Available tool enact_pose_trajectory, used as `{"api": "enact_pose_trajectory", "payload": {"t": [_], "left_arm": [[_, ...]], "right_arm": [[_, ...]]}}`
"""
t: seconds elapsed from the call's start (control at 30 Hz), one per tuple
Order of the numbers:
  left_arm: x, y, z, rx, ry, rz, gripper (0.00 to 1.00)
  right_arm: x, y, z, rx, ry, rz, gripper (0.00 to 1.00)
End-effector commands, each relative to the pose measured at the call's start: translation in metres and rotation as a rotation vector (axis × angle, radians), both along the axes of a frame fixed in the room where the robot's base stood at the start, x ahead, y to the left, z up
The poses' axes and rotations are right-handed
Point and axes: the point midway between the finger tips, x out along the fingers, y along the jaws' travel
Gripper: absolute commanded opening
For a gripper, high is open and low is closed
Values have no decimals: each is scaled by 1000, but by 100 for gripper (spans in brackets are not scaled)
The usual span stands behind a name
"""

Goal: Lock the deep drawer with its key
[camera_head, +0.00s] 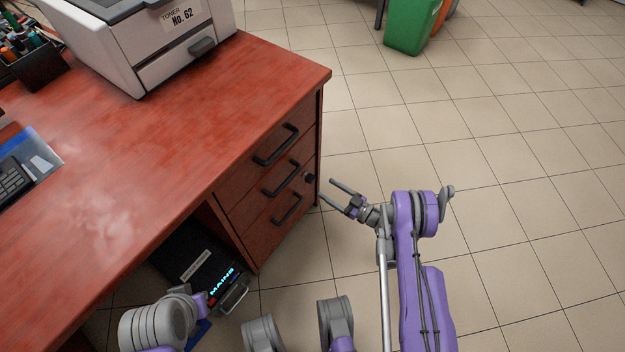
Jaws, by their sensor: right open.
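The deep drawer (266,237) appears to be the lowest of three red wooden drawers under the desk, and it looks closed. Its dark bar handle (288,208) is bare. A small dark round lock or key (308,177) sits near the upper right corner of its front; I cannot tell whether a key is in it. My right gripper (327,190) is open and empty, just right of the drawer front. Its fingers point left toward the drawer, a little below and right of the lock, apparently touching nothing. My left arm shows at the lower left, but its gripper cannot be made out.
The red desk top (190,130) carries a printer (150,45), a pen holder (35,65) and a keypad device (15,180). A black box marked MAINS (195,262) is under the desk. A green bin (410,25) stands far back. The tiled floor (520,180) at right is clear.

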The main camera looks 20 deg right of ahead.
Motion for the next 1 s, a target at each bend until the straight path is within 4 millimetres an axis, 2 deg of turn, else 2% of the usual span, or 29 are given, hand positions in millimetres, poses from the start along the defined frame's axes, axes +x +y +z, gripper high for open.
{"api": "enact_pose_trajectory", "payload": {"t": [0.13,0.33,0.5,0.77,0.87,1.0], "left_arm": [[1,0,-6,0,0,0,0],[2,0,-10,0,-1,0,0],[2,0,-11,0,-1,0,0],[2,0,-11,0,-1,0,0],[2,0,-11,0,-1,0,0],[2,0,-11,0,-1,0,0]], "right_arm": [[24,20,-1,1,0,2,72],[48,37,0,0,-1,0,72],[56,44,0,0,-1,-2,72],[57,44,0,0,-1,-2,72],[57,44,0,0,-1,-2,58],[57,44,0,0,-1,-2,33]]}}
